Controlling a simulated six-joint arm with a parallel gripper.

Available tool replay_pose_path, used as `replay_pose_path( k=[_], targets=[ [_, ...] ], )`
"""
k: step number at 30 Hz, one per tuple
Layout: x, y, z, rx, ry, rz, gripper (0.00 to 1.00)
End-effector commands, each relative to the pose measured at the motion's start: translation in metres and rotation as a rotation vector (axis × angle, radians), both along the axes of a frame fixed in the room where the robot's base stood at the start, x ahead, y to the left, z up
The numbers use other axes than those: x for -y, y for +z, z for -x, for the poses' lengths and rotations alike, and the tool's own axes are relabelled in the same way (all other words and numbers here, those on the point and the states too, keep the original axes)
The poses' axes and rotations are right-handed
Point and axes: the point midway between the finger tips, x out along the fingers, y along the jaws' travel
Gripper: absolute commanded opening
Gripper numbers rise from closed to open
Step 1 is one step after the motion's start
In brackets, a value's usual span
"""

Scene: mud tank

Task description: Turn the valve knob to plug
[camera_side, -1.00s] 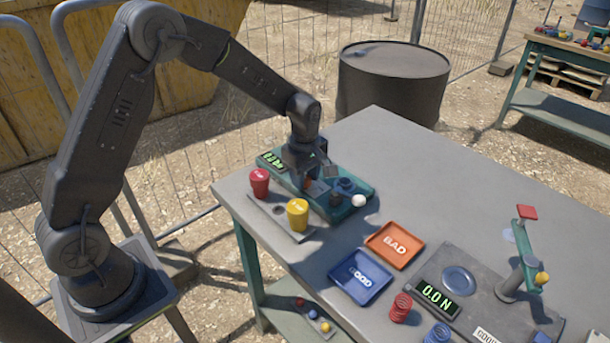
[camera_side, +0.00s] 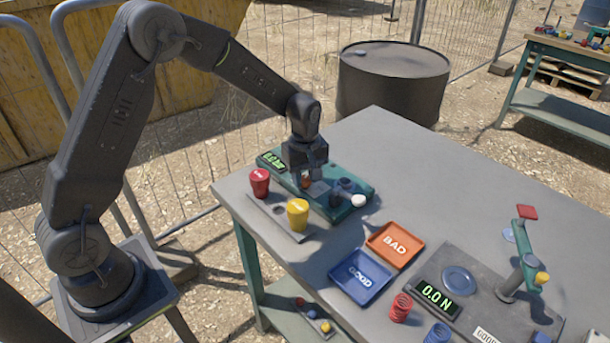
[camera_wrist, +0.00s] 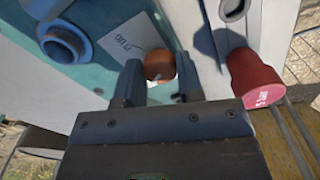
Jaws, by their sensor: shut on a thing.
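The valve knob (camera_wrist: 159,64) is a small orange-brown cap on the teal valve panel (camera_side: 335,209), beside a white card with printing. In the wrist view it sits between the two fingertips of my gripper (camera_wrist: 158,76). My gripper (camera_side: 308,181) is over the panel in the side view and shut on the knob, whose orange edge just shows there. The fingers hide part of the knob, and I cannot tell which marking it points to. A green readout (camera_side: 271,161) at the panel's left end looks like 0.0 bar.
A red plug (camera_side: 259,183) and a yellow plug (camera_side: 297,214) stand close in front of the panel. A dark blue-grey port (camera_wrist: 64,42) and a white ball (camera_side: 358,201) are on its right part. Blue (camera_side: 385,280) and orange (camera_side: 417,240) trays lie right of it.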

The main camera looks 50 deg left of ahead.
Motion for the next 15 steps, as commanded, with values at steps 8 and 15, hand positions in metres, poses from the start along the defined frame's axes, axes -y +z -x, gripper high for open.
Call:
replay_pose_path(
  k=[8,15],
  targets=[
    [-0.0003,0.0005,-0.0002,0.001,-0.262,0.0,0.1],
    [-0.0002,0.0006,-0.0003,0.001,-0.49,0.0,0.1]
  ],
)
